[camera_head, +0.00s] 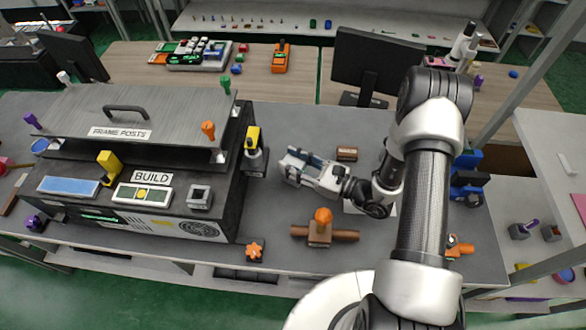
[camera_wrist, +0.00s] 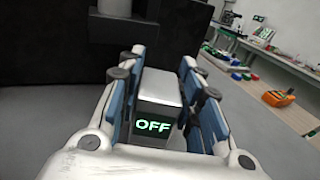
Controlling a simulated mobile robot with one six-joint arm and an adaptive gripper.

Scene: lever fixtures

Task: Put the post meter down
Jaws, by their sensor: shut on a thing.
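The post meter (camera_wrist: 158,88) is a small grey box with a dark display that reads OFF in green. It sits between the blue-padded fingers of my gripper (camera_wrist: 165,92) in the wrist view. In the head view my gripper (camera_head: 303,168) is shut on it over the grey table, just right of the frame posts machine (camera_head: 222,180). The fingers mostly hide the meter there. I cannot tell whether it touches the table.
A yellow-handled lever fixture (camera_head: 253,145) stands behind left of my gripper. A small brown block (camera_head: 346,154) lies to its right. An orange-knobbed valve (camera_head: 321,229) and an orange star knob (camera_head: 254,250) are in front. Grey table between them is bare.

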